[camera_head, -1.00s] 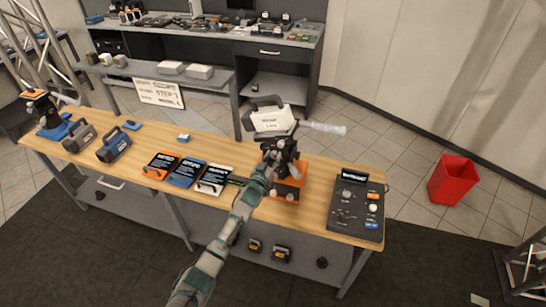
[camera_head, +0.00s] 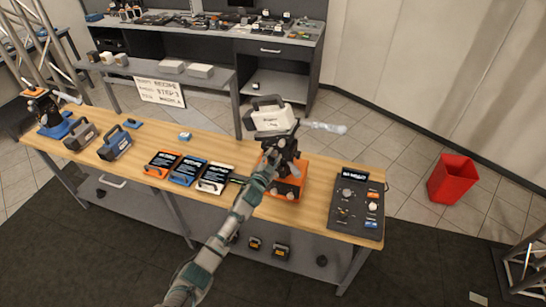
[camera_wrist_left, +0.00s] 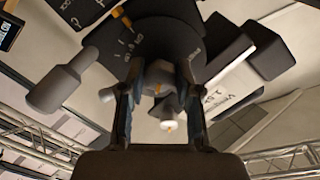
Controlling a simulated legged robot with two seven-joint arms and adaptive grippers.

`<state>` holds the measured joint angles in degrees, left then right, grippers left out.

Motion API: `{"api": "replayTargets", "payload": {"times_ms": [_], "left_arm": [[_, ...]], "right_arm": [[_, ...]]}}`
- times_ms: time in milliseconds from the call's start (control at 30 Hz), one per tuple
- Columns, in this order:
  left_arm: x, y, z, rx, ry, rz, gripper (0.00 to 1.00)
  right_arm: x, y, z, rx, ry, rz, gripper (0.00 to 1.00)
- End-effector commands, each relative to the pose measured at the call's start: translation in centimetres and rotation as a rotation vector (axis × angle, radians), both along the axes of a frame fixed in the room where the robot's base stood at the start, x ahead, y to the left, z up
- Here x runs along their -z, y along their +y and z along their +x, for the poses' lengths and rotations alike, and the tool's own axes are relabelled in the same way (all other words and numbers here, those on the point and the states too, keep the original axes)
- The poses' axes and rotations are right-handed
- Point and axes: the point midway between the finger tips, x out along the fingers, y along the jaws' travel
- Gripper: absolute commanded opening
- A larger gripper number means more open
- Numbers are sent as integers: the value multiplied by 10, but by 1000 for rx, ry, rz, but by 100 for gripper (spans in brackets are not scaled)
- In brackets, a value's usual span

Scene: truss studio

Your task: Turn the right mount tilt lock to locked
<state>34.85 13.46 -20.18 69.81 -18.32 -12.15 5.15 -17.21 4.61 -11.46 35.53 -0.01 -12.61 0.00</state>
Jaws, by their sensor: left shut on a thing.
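The right mount stands on the wooden table on an orange base (camera_head: 287,188), with a dark head and a white-and-black camera unit (camera_head: 270,119) on top. My left gripper (camera_head: 271,160) reaches it from the front left. In the left wrist view, the gripper's two fingers (camera_wrist_left: 158,95) are shut on a grey knob, the tilt lock (camera_wrist_left: 160,72), on a dark round plate (camera_wrist_left: 150,40) with small white markings. The lock's exact setting is not readable. My right gripper is not in view.
A black control panel (camera_head: 357,212) lies right of the mount. Orange, blue and white-edged cards (camera_head: 187,173) lie left of it. A second mount with a blue base (camera_head: 58,129) stands at the far left. A red bin (camera_head: 451,180) stands on the floor at right.

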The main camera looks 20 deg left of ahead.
Motion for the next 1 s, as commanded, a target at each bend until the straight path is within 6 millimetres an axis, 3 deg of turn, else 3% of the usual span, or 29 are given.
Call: {"api": "replayTargets", "payload": {"times_ms": [567,600,700,1000], "left_arm": [[-2,-2,0,3,-8,34,0],[-2,-2,0,3,-8,34,36],[-2,-1,0,3,-8,34,59],[0,-1,0,1,-4,34,59]], "right_arm": [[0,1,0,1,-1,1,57],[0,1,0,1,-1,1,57],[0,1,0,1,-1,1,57],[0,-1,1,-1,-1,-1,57]]}}
